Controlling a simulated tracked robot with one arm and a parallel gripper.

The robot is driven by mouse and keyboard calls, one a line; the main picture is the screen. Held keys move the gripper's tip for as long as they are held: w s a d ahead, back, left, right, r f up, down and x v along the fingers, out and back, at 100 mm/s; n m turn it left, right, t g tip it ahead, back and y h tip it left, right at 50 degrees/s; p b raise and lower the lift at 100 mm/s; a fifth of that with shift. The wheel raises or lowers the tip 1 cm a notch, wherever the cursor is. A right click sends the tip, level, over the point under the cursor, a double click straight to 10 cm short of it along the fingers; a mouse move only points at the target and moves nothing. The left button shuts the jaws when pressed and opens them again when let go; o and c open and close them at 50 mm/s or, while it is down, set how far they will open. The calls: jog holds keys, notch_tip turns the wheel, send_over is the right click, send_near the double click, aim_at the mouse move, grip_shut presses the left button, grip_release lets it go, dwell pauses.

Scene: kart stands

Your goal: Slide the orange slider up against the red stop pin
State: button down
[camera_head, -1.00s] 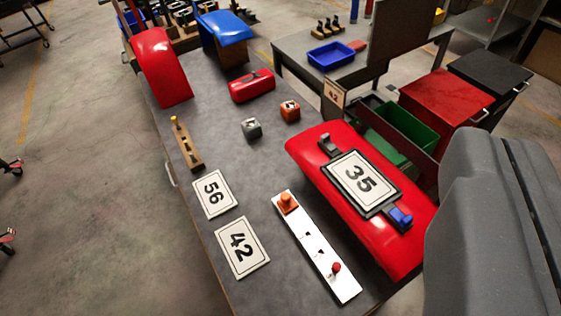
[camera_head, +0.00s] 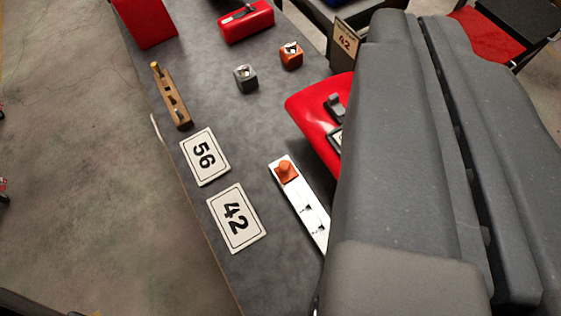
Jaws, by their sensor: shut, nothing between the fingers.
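The orange slider (camera_head: 287,170) sits at the upper end of a white rail plate (camera_head: 309,210) on the grey bench. Small dark arrow marks show on the plate below the slider. My gripper (camera_head: 413,22), large and grey, fills the right side of the view. Its two long fingers lie side by side, shut and empty. It appears to the right of the slider, with the slider in clear view. The gripper covers the plate's lower end, and the red stop pin is hidden.
Cards 56 (camera_head: 204,156) and 42 (camera_head: 237,217) lie left of the plate. A red panel (camera_head: 310,112) is partly hidden behind my gripper.

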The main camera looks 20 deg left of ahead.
jog(key=w+a+f+g+p, duration=0.1)
jog(key=w+a+f+g, duration=0.15)
jog(key=w+f, duration=0.55)
jog(key=n+g+y+p, duration=0.1)
jog(key=n+g+p, duration=0.25)
jog(key=g, duration=0.25)
send_over(286, 170)
jog(key=w, duration=0.3)
notch_tip(286, 170, down, 23)
jog(key=shift+a+f+g+p, duration=0.3)
jog(key=shift+f+p, duration=0.2)
jog(key=shift+f, duration=3.3)
jog(key=shift+a+f+g+p, duration=0.15)
jog(key=shift+f+g+p, duration=0.3)
jog(key=shift+f, duration=3.3)
jog(key=shift+a+f+g+p, duration=0.3)
jog(key=shift+f+p, duration=0.25)
jog(key=shift+f, duration=3.25)
jog(key=shift+d, duration=0.1)
